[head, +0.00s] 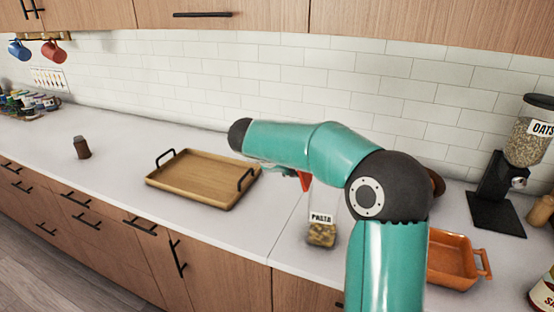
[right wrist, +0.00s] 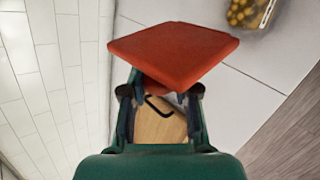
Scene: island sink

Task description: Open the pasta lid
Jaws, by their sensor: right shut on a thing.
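The clear pasta jar (head: 321,232) with a white PASTA label stands on the counter, left of my right arm in the head view. Its top shows no lid on it. The jar also shows at the top right of the right wrist view (right wrist: 245,14). The red-orange square lid (right wrist: 175,52) is held by my right gripper (right wrist: 158,92), which is shut on it. In the head view the lid (head: 304,181) shows as a small red piece under my arm, in the air and apart from the jar. My left gripper is in neither view.
A wooden tray (head: 205,153) with black handles lies left of the jar. A small brown shaker (head: 81,148) stands farther left. An orange baking dish (head: 455,262) and an oats dispenser (head: 527,140) are at the right. The counter in front of the tray is clear.

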